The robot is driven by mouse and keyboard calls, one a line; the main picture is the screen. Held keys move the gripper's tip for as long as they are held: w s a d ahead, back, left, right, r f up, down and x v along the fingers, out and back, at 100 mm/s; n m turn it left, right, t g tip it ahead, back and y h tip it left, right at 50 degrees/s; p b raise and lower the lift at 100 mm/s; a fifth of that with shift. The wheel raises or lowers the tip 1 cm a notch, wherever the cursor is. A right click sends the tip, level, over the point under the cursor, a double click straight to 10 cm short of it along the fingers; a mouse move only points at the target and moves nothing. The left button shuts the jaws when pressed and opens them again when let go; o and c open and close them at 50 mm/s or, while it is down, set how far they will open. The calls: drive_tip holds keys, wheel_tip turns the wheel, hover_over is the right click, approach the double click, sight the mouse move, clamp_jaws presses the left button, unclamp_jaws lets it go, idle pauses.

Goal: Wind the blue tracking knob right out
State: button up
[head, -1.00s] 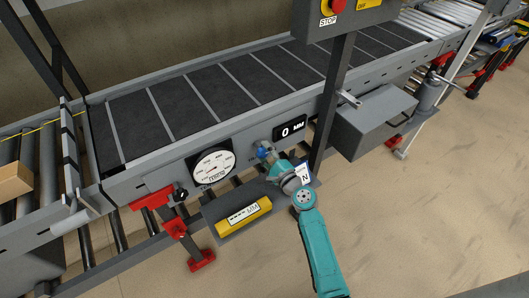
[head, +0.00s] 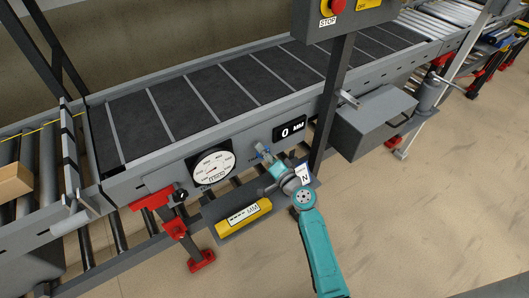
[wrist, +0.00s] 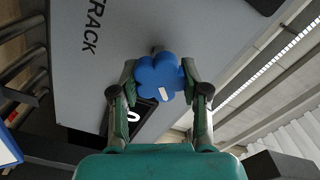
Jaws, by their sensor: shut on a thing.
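The blue tracking knob (wrist: 158,76) is lobed, with a white mark on one lobe. It sits in front of the conveyor's grey side plate (wrist: 85,45), which bears the word TRACK. My gripper (wrist: 158,82) is shut on the knob, one finger on each side of it. In the head view my gripper (head: 265,152) reaches up to the side plate, and only a little of the blue knob shows between the fingers. The digital readout (head: 289,132) beside it shows 0 MM.
A round dial gauge (head: 213,167) is to the left of the knob. A yellow box marked MM (head: 243,217) lies on a shelf below. A dark post (head: 335,100) carries the stop button box (head: 345,12), close to the right of my gripper. A grey box (head: 375,122) juts out further right.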

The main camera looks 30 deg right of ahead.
drive_tip(key=n, duration=0.4)
drive_tip(key=shift+a+n, duration=0.1)
drive_tip(key=shift+n, duration=2.5)
drive_tip(key=o, duration=1.1)
drive_tip(key=shift+o, duration=0.2)
drive_tip(key=shift+s, duration=0.1)
drive_tip(key=s+d, duration=0.1)
drive_tip(key=s, duration=1)
drive_tip(key=shift+s+d, duration=0.15)
drive_tip(key=shift+s, duration=0.25)
